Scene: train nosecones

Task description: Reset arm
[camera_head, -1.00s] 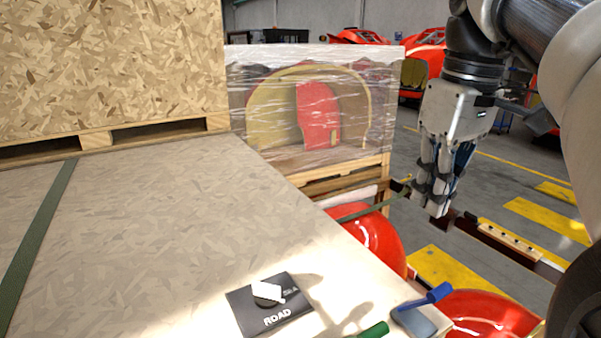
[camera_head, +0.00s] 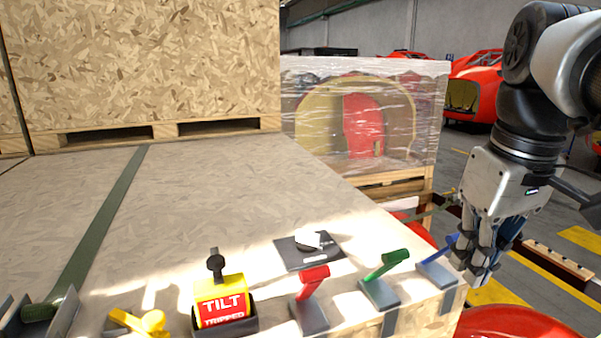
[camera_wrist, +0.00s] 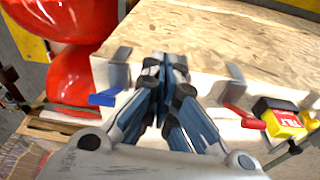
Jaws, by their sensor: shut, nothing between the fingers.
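My gripper (camera_head: 480,272) hangs at the right side of the head view with its fingers together and nothing between them. It is beside the right edge of the large board-topped crate (camera_head: 200,210), close to the blue-handled lever (camera_head: 440,262). In the wrist view my gripper (camera_wrist: 166,75) points toward the crate's edge, and the blue handle (camera_wrist: 104,98) shows left of the fingers. The wrist view also shows a red handle (camera_wrist: 245,117) right of the fingers. The green lever is not clearly seen there.
On the crate are a green lever (camera_head: 385,266), a red lever (camera_head: 312,285), a yellow TILT TRIPPED indicator (camera_head: 222,300), a dark plate with a white knob (camera_head: 308,243) and a yellow handle (camera_head: 140,322). A wrapped crate (camera_head: 365,120) stands behind. Red nosecones lie right of the edge.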

